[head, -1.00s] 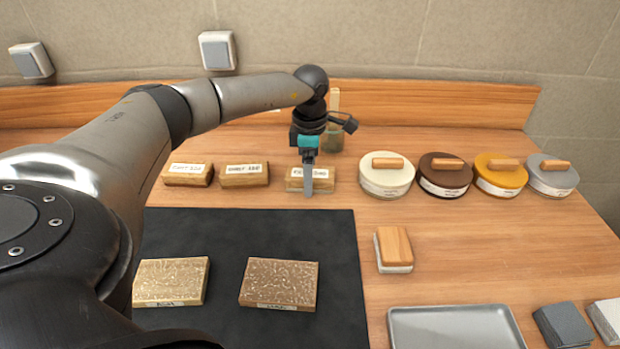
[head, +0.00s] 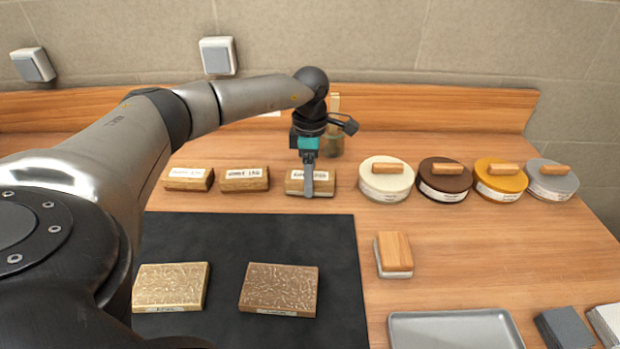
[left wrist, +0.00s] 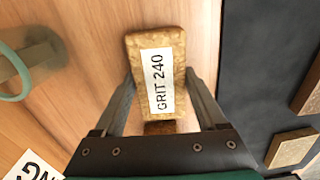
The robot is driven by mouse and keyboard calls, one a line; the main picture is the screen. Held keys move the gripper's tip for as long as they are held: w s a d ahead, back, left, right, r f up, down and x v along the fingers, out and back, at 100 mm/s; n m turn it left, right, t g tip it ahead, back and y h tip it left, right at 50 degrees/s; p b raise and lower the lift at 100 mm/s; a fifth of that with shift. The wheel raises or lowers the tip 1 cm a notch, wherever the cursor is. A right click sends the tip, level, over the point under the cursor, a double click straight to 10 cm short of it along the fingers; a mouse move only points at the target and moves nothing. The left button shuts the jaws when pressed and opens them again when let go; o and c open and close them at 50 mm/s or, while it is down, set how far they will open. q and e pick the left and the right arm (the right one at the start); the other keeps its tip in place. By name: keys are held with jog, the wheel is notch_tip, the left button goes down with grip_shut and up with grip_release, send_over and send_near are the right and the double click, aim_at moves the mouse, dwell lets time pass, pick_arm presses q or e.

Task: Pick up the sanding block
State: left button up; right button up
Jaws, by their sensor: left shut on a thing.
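Three cork-coloured sanding blocks with white labels stand in a row behind the black mat. My left gripper (head: 310,190) is shut on the right-hand sanding block (head: 326,183), pointing down from above. In the left wrist view this block (left wrist: 174,52) reads "GRIT 240" and sits between the two fingers (left wrist: 160,85). It appears to be still at table level. The middle block (head: 245,182) and the left block (head: 188,180) stand to its left. My right gripper is not in view.
Several round tins with wooden handles, the nearest cream (head: 386,185), stand right of the held block. A jar (head: 332,142) is behind. Two patterned panels (head: 280,288) lie on the black mat (head: 225,235). A wood-topped block (head: 394,252) and metal tray (head: 455,330) are at right.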

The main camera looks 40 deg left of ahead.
pick_arm(q)
notch_tip(320, 180, up, 19)
jog(key=p, duration=0.2)
jog(key=shift+r+p, duration=0.2)
jog(key=shift+p, duration=0.2)
